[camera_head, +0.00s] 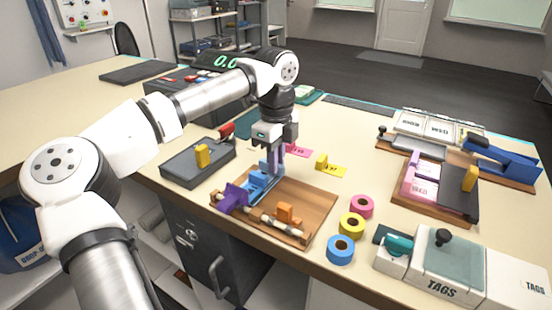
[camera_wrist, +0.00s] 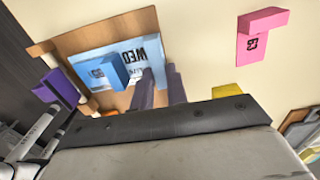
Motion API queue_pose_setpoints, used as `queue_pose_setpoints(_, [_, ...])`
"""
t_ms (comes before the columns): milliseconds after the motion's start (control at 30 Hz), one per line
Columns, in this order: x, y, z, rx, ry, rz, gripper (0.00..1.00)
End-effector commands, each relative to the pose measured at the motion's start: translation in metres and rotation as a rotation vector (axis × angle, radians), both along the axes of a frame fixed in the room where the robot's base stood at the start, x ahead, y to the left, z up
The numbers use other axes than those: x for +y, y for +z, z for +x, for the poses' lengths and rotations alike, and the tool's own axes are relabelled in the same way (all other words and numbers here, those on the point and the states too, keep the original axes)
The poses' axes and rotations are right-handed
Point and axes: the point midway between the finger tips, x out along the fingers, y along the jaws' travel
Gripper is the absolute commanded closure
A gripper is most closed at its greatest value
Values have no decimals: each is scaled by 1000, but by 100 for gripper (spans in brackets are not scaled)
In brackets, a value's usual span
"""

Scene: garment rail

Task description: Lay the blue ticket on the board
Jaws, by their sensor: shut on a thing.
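The blue ticket (camera_head: 265,188) is a light blue card with a raised blue block and dark lettering; it also shows in the wrist view (camera_wrist: 92,62). My gripper (camera_head: 272,170) points down over the left part of the wooden board (camera_head: 312,200) and is shut on the blue ticket. In the wrist view, the two fingers (camera_wrist: 160,78) are close together at the ticket's right side, partly hiding it. The ticket is over the board (camera_wrist: 146,22); I cannot tell whether it lies flat on it.
A purple clip (camera_head: 233,198) and an orange clip (camera_head: 288,214) sit at the board's front rail. A pink ticket (camera_head: 298,150) and yellow ticket (camera_head: 331,168) lie behind. Pink, yellow and blue tape rolls (camera_head: 340,250) stand to the right. A grey box (camera_head: 197,162) is left.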

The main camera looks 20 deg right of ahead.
Motion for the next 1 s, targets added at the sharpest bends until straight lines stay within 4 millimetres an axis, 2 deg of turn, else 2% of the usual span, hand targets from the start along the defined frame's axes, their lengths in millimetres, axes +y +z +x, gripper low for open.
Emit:
queue_pose_setpoints(100, [0,0,0,0,0,0,100])
queue_pose_setpoints(133, [0,0,0,0,0,0,82])
queue_pose_setpoints(300, [0,0,0,0,0,0,60])
queue_pose_setpoints(500, [0,0,0,0,0,0,60])
queue_pose_setpoints(667, [0,0,0,0,0,0,39])
queue_pose_setpoints(1000, [0,0,0,0,0,0,38])
